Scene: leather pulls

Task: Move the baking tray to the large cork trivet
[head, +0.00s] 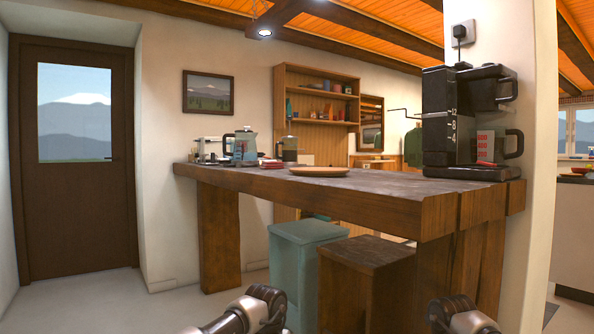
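A flat, round, tan disc (319,171) lies on the wooden bar counter, near the middle of its top. It looks like the large cork trivet, but at this distance I cannot be sure. Nothing visible rests on it. I cannot make out a baking tray anywhere in the head view. Parts of my two arms show at the bottom edge, in front of and below the counter, well apart from the disc. No fingertips of either gripper show.
The thick wooden counter (390,190) carries a black coffee machine (450,125) at right and a kettle (245,145) among small items at left. A teal stool (295,275) and a brown wooden stool (365,280) stand at its front. The floor at left is clear before the door.

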